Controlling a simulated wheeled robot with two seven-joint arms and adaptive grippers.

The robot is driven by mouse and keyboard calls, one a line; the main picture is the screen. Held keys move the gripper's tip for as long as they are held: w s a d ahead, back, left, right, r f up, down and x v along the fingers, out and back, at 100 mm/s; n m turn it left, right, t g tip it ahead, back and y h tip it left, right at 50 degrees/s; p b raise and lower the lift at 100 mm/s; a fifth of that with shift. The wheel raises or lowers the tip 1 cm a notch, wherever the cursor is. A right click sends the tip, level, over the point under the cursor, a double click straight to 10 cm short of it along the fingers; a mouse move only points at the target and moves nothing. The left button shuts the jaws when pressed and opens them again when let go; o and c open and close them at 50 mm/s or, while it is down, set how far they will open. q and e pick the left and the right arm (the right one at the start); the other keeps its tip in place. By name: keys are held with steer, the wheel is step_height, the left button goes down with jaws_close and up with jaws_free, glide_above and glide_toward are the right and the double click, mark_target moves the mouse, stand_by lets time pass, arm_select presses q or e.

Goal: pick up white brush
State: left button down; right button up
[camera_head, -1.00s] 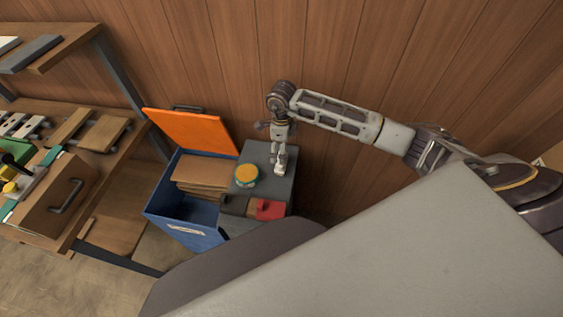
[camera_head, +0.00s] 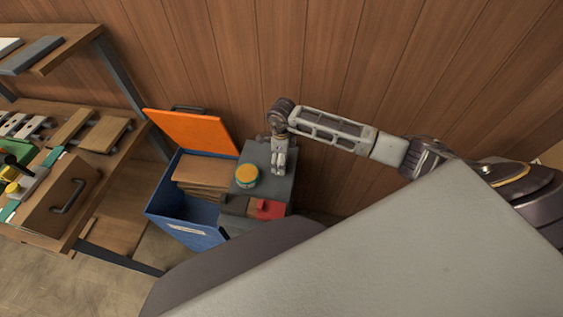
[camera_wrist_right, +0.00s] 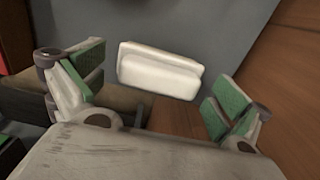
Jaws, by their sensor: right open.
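The white brush (camera_wrist_right: 160,72) shows in the right wrist view as a pale block with a stepped edge. It lies on a grey surface between and just beyond the fingers. My right gripper (camera_wrist_right: 158,88) is open, with green pads on both sides of the brush and visible gaps to it. In the head view my right gripper (camera_head: 278,168) points down over the far part of the grey top (camera_head: 286,187). The brush cannot be told apart from the gripper there. My left gripper is not in view.
A jar with a yellow lid (camera_head: 246,174) stands left of the right gripper. A red item (camera_head: 269,209) sits nearer. A blue bin (camera_head: 186,231) with a raised orange lid (camera_head: 190,130) is to the left. A wooden wall (camera_head: 340,60) is close behind.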

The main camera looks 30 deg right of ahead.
steer(key=shift+f, duration=0.1)
steer(key=c, duration=1)
steer(key=shift+c, duration=0.6)
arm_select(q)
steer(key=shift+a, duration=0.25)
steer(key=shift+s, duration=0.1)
